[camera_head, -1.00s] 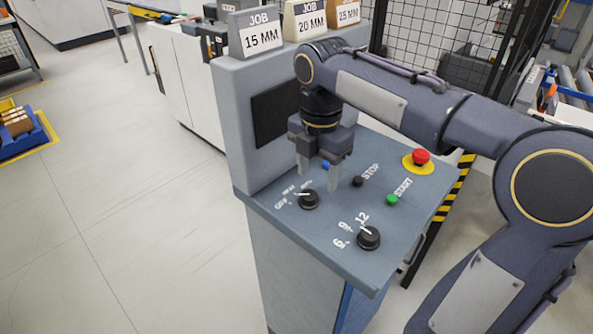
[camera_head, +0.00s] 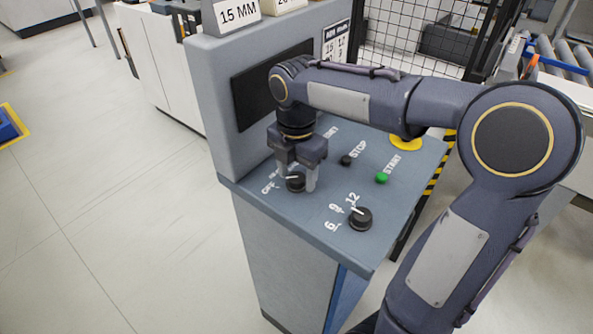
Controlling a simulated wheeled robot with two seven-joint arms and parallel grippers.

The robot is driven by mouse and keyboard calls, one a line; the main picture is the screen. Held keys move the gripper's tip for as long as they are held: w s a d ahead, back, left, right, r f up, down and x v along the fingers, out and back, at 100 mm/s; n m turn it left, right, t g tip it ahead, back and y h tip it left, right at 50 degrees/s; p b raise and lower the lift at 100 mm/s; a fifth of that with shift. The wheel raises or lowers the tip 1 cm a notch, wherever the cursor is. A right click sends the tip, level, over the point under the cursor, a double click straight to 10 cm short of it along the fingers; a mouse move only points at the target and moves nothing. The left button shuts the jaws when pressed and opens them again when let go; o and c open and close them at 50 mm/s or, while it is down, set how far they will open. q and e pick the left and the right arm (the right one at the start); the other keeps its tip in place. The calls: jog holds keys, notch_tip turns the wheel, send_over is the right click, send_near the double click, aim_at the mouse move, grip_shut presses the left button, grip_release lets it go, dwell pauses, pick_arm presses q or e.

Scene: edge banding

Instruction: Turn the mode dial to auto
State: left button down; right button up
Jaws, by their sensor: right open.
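The mode dial (camera_head: 295,182) is a black knob with a white pointer on the sloped blue-grey panel, beside partly hidden lettering that begins with OFF. My right gripper (camera_head: 297,183) points down over it with its fingers open, one on each side of the knob. I cannot tell whether the fingers touch it. The gripper covers part of the dial's labels, and the auto mark cannot be read. My left gripper is not in view.
A second black dial (camera_head: 360,219), marked 6, 9 and 12, sits nearer the panel's front edge. A green START button (camera_head: 382,178) and a dark STOP button (camera_head: 347,160) are to the right. My right arm covers the red emergency button above its yellow base (camera_head: 406,144).

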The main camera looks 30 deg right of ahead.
jog(key=c, duration=1)
jog(key=shift+r, duration=0.1)
jog(key=m+p, duration=0.1)
jog(key=m, duration=0.2)
jog(key=shift+m, duration=0.4)
jog(key=m+p, duration=0.1)
jog(key=m, duration=0.3)
jog(key=shift+m, duration=0.3)
jog(key=m+p, duration=0.1)
jog(key=m, duration=0.3)
jog(key=m+p, duration=0.1)
jog(key=m, duration=0.4)
jog(key=shift+m, duration=0.3)
